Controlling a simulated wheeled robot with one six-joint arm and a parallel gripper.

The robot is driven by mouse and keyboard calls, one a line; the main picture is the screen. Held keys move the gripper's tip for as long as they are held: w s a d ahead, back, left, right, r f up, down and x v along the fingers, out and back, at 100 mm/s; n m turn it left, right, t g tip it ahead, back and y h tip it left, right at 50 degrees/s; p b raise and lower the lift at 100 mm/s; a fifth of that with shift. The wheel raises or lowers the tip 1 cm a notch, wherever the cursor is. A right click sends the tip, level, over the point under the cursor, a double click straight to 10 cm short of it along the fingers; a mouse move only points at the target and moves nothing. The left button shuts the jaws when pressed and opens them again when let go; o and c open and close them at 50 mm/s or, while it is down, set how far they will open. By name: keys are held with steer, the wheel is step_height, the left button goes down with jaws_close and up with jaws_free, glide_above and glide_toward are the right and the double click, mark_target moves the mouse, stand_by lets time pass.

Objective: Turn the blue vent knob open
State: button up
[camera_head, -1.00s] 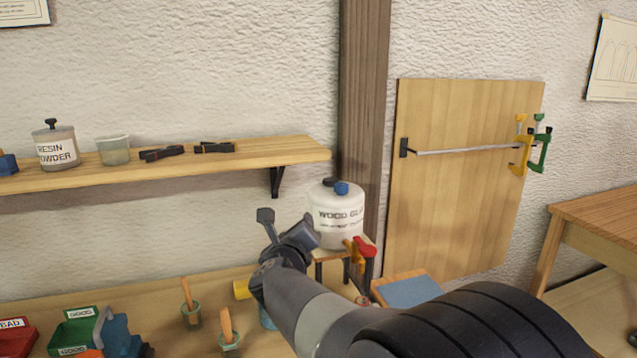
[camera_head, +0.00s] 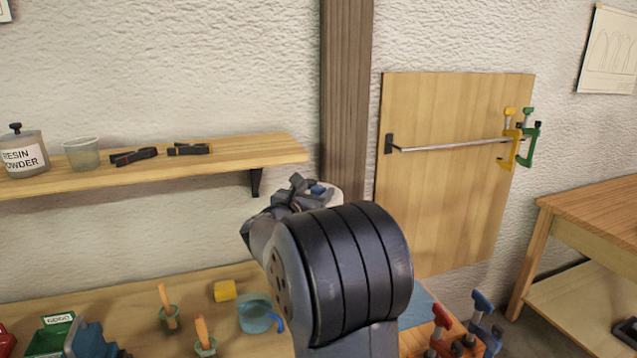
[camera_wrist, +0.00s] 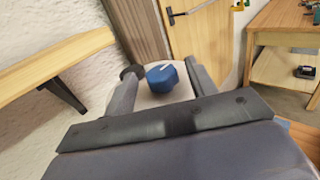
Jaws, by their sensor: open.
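The blue vent knob (camera_wrist: 162,77), with a pale mark on its top, sits on the white wood glue container (camera_wrist: 150,99). In the wrist view it appears between the two fingers of my open gripper (camera_wrist: 161,70), with a gap on each side. I cannot tell whether the fingers are level with the knob or still above it. A dark cap (camera_wrist: 131,71) shows beside the left fingertip. In the head view my gripper (camera_head: 300,188) is over the container, and only a bit of the blue knob (camera_head: 318,190) shows. My arm hides most of the container.
A wooden shelf (camera_head: 230,149) with a resin powder jar (camera_head: 24,156) is at the left. A wooden post (camera_head: 346,90) stands behind the container. A blue-handled cup (camera_head: 255,314) and a yellow block (camera_head: 224,291) are on the bench below. Clamps (camera_head: 480,318) stand at the lower right.

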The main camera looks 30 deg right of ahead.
steer(key=shift+x, duration=1.2)
steer(key=shift+c, duration=0.4)
steer(key=c, duration=0.9)
steer(key=shift+o, duration=0.2)
